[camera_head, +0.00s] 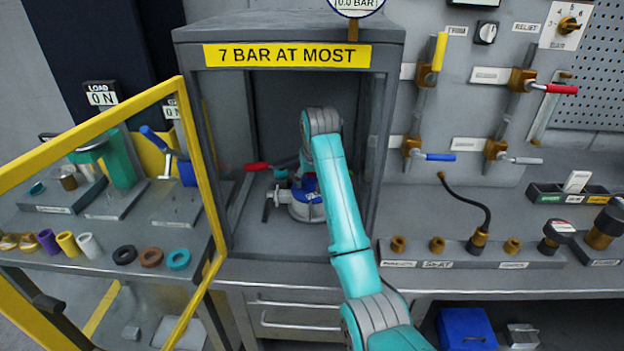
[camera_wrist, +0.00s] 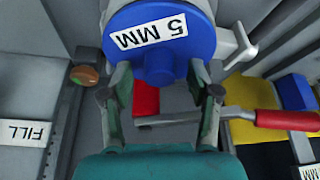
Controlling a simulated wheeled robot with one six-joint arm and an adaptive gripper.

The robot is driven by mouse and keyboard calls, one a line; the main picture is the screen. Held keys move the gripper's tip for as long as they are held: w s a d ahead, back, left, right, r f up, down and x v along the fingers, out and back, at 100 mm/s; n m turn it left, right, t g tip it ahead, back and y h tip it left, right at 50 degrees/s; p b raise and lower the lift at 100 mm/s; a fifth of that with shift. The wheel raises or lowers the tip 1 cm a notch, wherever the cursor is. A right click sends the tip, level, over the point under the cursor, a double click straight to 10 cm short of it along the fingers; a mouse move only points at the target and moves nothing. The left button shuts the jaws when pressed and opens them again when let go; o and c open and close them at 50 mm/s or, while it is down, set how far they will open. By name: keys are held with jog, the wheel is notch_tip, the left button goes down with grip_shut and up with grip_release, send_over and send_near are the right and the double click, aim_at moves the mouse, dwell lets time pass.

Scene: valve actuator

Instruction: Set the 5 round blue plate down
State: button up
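The round blue plate (camera_wrist: 190,47), marked "5 MM", fills the top middle of the wrist view, with a short blue knob (camera_wrist: 160,66) facing me. In the head view the blue plate (camera_head: 309,184) shows small and partly hidden by my arm, low inside the cabinet, at the round grey-and-white fixture (camera_head: 303,208). My gripper (camera_wrist: 160,80) has one finger on each side of the knob. The fingers look spread, with a gap on each side of it. Whether the plate rests fully on what lies behind it is hidden.
A red-handled lever (camera_wrist: 285,120) lies close to the right finger. The cabinet (camera_head: 290,38) surrounds my arm, open at the front, with its yellow-framed door (camera_head: 205,180) swung out left. Coloured rings (camera_head: 178,259) lie on the left bench. Valves (camera_head: 437,55) line the right wall.

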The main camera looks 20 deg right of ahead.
aim_at(314, 195)
jog(key=v, duration=0.7)
jog(key=shift+r, duration=0.25)
jog(key=shift+s, duration=0.1)
